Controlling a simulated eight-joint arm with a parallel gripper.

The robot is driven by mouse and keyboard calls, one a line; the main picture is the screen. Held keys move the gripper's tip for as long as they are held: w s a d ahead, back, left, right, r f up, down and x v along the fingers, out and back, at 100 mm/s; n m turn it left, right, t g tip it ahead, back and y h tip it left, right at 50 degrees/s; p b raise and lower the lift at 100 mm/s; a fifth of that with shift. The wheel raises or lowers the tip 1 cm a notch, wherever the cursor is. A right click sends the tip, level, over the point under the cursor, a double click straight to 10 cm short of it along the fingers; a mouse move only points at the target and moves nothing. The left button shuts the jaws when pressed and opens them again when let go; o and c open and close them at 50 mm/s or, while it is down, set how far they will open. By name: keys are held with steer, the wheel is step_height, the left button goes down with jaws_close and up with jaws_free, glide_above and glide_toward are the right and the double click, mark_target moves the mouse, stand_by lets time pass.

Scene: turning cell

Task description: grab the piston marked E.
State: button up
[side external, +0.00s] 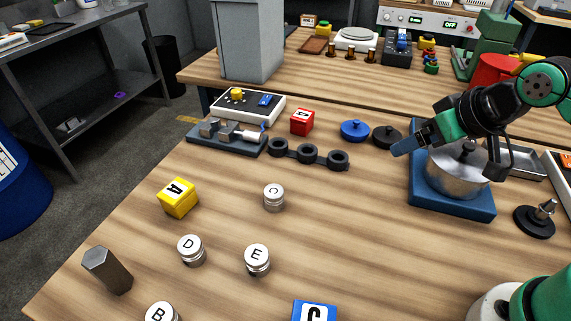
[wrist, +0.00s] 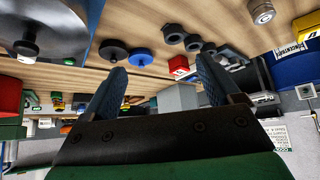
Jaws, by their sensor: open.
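The piston marked E (side external: 257,260) is a short silver cylinder with a white lettered top, standing upright on the wooden table in the side view. Pistons marked D (side external: 191,250), C (side external: 273,197) and B (side external: 161,313) stand near it; B is cut by the lower edge. My gripper (side external: 398,147) is up and to the right of piston E, well apart from it, beside the silver pot. In the wrist view my gripper (wrist: 160,88) has its two blue fingers spread with nothing between them. One piston (wrist: 262,14) shows there at the top; its letter is unclear.
A yellow block (side external: 177,197), a dark hexagonal bar (side external: 107,270) and a blue block marked C (side external: 314,311) stand around the pistons. Black rings (side external: 308,154) and a silver pot (side external: 457,172) on a blue base lie farther back. The table right of piston E is clear.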

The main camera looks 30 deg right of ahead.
steer(key=m+g+y, duration=1)
steer(key=g, duration=0.1)
glide_toward(258, 252)
steer(key=shift+w+a+f, duration=0.2)
steer(key=shift+w+a, duration=0.5)
steer(key=shift+a, duration=0.35)
steer(key=a+f+g, duration=0.1)
steer(key=s+f+g, duration=0.1)
steer(key=s+a+f+m+y, duration=0.1)
steer(key=shift+a+f+g, duration=0.25)
steer(key=shift+a+g, duration=0.05)
steer(key=shift+g, duration=0.1)
steer(key=shift+s+a+f+g, duration=0.25)
steer(key=shift+s+f+g, duration=0.15)
steer(key=shift+s, duration=0.05)
steer(key=shift+x, duration=2.7)
jaws_close()
